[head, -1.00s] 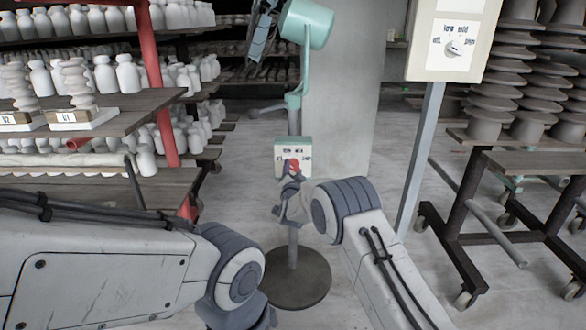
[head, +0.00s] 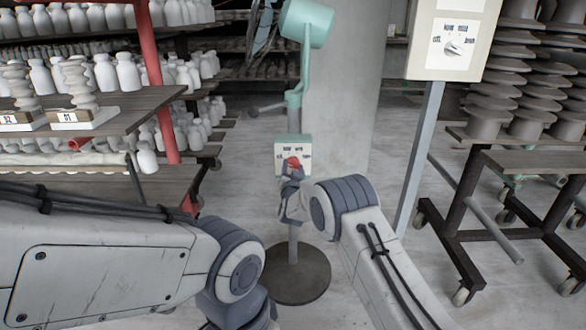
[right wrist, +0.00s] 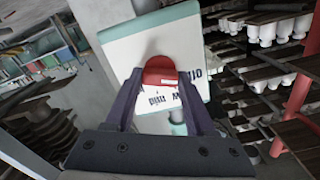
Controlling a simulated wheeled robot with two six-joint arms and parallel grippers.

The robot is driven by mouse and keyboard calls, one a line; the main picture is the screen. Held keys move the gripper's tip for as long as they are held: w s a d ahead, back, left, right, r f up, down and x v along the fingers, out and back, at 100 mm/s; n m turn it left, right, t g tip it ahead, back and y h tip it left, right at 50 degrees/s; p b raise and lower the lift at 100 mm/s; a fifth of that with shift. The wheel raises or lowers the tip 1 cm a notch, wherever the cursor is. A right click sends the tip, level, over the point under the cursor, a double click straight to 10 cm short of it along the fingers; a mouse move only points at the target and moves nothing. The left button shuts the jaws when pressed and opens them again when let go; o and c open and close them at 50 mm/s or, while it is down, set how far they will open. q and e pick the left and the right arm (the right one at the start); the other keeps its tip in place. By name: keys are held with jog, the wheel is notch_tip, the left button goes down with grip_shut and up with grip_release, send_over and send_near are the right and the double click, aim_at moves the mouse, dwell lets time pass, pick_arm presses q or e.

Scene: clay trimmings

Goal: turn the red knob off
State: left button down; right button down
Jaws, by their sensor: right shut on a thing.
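The red knob (head: 293,163) is on the white front of a small green-edged control box (head: 280,150) on a stand, low in the middle of the head view. My right gripper (head: 291,170) is at the knob. In the right wrist view, the red knob (right wrist: 159,72) sits between the two purple fingers of the gripper (right wrist: 158,80), which are shut on it. Printed labels, one reading "mid", show upside down around it. The gripper hides part of the dial, so the knob's setting is hard to read. My left gripper is out of view; only its arm shows.
A green lamp-like head (head: 307,22) tops the stand, with a round dark base (head: 292,275) on the floor. A white panel with a grey knob (head: 453,46) stands right. Shelves of white bottles (head: 130,76) are left, a wheeled rack (head: 520,190) right.

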jog(key=shift+a+f, duration=0.1)
jog(key=shift+f, duration=0.05)
jog(key=shift+c, duration=1.2)
grip_release()
jog(key=s+p, duration=0.2)
jog(key=s, duration=0.8)
jog(key=shift+s, duration=0.25)
